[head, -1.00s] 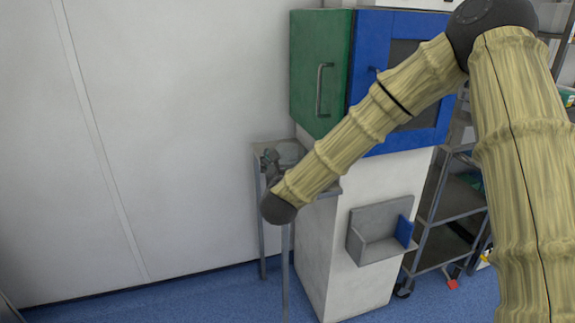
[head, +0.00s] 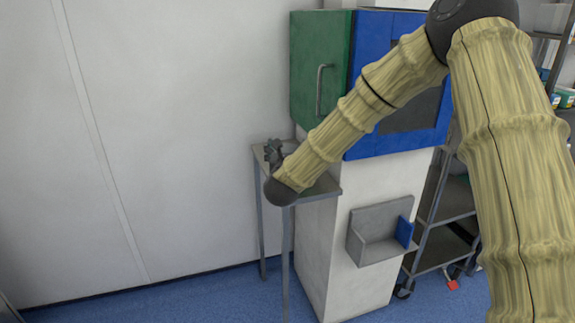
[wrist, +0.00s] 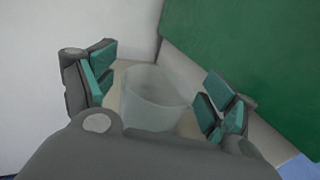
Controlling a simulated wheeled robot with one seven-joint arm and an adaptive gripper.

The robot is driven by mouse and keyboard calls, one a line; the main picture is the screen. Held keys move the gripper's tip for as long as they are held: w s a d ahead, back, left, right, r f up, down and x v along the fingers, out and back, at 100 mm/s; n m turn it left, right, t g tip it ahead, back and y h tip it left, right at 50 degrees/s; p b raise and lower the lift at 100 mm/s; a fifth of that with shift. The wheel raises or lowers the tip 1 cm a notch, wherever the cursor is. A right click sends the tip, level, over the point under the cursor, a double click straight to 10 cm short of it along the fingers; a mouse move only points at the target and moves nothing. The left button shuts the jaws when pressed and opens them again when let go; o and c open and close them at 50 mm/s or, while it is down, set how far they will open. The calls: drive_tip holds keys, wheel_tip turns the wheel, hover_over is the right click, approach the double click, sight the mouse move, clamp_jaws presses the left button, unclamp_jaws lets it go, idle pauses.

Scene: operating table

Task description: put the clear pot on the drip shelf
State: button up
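The clear pot (wrist: 155,98), a see-through cup shape, stands on a pale surface in the wrist view. My gripper (wrist: 162,90) is open, with one teal-padded finger on each side of the pot. Small gaps seem to show between pads and pot. In the head view my gripper (head: 272,153) is over a small grey side table (head: 325,187), and I cannot make out the pot there. A grey shelf (head: 375,247) with a back plate and a blue side piece is fixed to the white cabinet front; it looks like the drip shelf.
The white cabinet (head: 345,285) carries a green door (head: 318,60) and a blue-framed front (head: 357,75) above. The green panel also rises close to my right finger in the wrist view (wrist: 255,60). A wall (head: 150,150) stands left; a wheeled rack (head: 445,215) stands right.

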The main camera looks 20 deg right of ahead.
drive_tip(key=c, duration=1.2)
